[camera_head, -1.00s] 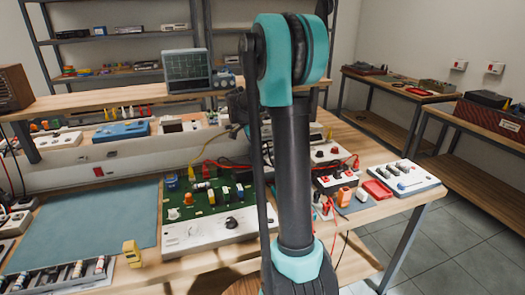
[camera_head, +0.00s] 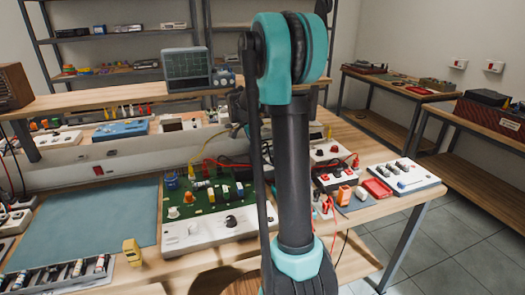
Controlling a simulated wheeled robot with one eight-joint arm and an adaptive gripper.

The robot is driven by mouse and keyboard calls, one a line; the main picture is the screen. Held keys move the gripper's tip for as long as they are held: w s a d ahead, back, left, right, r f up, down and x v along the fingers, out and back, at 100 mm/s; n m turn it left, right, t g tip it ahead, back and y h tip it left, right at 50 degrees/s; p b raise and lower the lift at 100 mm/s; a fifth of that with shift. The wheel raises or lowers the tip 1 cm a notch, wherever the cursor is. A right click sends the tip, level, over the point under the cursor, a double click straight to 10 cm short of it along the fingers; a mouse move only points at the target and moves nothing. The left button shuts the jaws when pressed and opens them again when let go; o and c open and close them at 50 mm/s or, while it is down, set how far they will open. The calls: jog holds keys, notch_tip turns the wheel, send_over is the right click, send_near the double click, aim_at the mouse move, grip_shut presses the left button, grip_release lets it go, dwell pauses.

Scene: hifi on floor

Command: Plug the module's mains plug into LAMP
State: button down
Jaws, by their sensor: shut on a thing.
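My gripper (camera_head: 237,106) shows only as a dark shape behind my upright arm link, above the back of the bench. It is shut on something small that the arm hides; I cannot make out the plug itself. A yellow-brown cable (camera_head: 229,131) hangs close beside it. A green circuit board with a white front panel (camera_head: 190,236) lies on the bench to the left of my arm, with yellow and red leads at its back. A white unit with red and dark parts (camera_head: 336,181) stands right of my arm. No LAMP label is readable, and I cannot tell which socket is LAMP.
A blue-grey mat (camera_head: 85,225) covers the bench at left, with a yellow object (camera_head: 132,252) at its front edge. A long pale trunking (camera_head: 60,180) runs along the back, below a raised shelf with an oscilloscope (camera_head: 187,69). A white switch box (camera_head: 402,178) stands at right.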

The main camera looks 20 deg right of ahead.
jog(key=shift+f, duration=0.8)
dwell(2.5)
jog(key=c, duration=1.4)
grip_release()
jog(key=shift+o, duration=0.2)
jog(key=shift+r, duration=0.1)
jog(key=d+v, duration=0.1)
jog(key=v, duration=1.5)
jog(key=shift+d+r, duration=0.2)
jog(key=shift+r, duration=0.35)
